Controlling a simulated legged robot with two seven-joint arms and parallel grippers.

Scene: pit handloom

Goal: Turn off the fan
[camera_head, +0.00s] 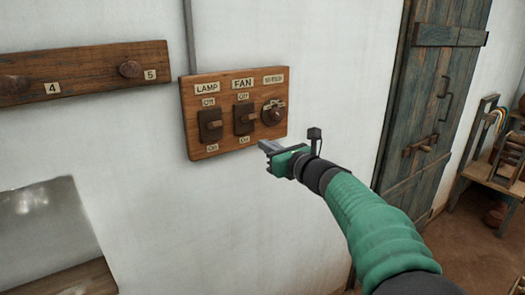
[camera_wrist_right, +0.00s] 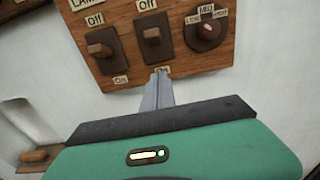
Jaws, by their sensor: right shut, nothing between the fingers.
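The fan switch (camera_head: 245,119) is a dark toggle in the middle of a wooden switch board (camera_head: 232,149) on the white wall, under a "FAN" label. It has an "Off" tag above and an "On" tag below. In the right wrist view the fan switch (camera_wrist_right: 153,36) is at the top centre. My right gripper (camera_head: 266,147) is shut and empty, just below and to the right of the fan switch in the head view. In the wrist view its closed fingertips (camera_wrist_right: 161,75) point up at the board's lower edge below the switch. My left gripper is not in view.
The lamp switch (camera_head: 210,125) is left of the fan switch, and a round speed knob (camera_head: 272,113) is right of it. A peg rail (camera_head: 90,75) is on the wall at left. A wooden door (camera_head: 425,110) and a small bench (camera_head: 490,175) are at right.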

